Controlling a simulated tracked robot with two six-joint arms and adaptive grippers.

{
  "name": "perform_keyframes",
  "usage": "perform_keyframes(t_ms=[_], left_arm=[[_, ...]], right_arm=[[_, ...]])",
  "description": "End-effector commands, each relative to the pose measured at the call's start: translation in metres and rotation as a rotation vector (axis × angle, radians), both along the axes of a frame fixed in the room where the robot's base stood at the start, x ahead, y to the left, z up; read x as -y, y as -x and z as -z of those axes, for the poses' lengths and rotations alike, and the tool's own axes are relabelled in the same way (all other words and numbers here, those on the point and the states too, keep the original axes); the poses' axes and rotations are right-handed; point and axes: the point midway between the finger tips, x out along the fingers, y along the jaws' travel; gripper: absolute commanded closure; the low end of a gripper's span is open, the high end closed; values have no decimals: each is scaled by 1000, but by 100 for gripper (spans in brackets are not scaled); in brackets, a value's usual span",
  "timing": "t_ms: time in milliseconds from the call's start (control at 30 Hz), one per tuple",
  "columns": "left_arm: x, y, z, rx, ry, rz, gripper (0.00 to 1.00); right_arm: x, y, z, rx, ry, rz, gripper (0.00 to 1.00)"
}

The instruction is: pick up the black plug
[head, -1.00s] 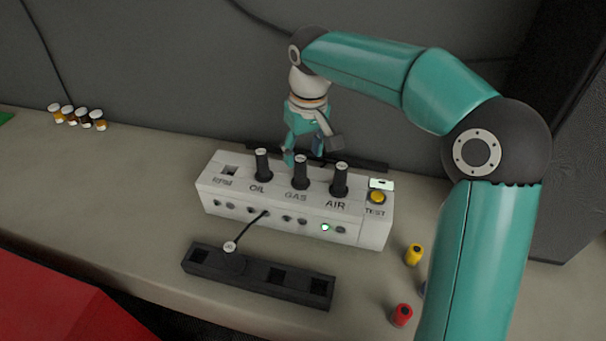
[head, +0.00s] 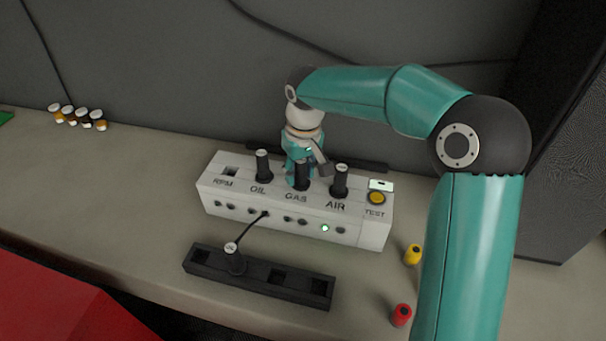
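Three black upright plugs stand on the white box (head: 215,183) in the head view: one at OIL (head: 263,166), one at GAS (head: 302,178) and one at AIR (head: 340,182). Another black plug (head: 236,262) with a cable sits in the black holder (head: 304,285) in front. The frames do not show which is the task's plug. My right gripper (head: 308,172) points down over the GAS plug, with its fingers apart on either side of the plug's upper part. The plug's top is hidden by the gripper. My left gripper is out of view.
A yellow TEST button (head: 377,198) is at the box's right end. A yellow cylinder (head: 412,254) and a red one (head: 402,315) stand on the bench near my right arm. Several small jars (head: 84,117) stand at the far left.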

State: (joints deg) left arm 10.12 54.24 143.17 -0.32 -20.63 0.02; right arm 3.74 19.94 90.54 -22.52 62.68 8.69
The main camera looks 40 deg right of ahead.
Motion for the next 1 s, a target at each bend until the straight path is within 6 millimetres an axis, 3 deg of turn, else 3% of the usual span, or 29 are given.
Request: perform_keyframes(t_ms=[33,167,200,667,867,1000], left_arm=[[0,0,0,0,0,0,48],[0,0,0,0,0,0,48],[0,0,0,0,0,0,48],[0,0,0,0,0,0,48],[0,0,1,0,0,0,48],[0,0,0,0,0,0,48]], right_arm=[[0,0,0,0,0,0,75],[0,0,0,0,0,0,96],[0,0,-1,1,0,0,98],[1,0,-10,2,1,1,98],[1,0,-35,6,1,2,98],[1,0,-63,6,0,1,98]])
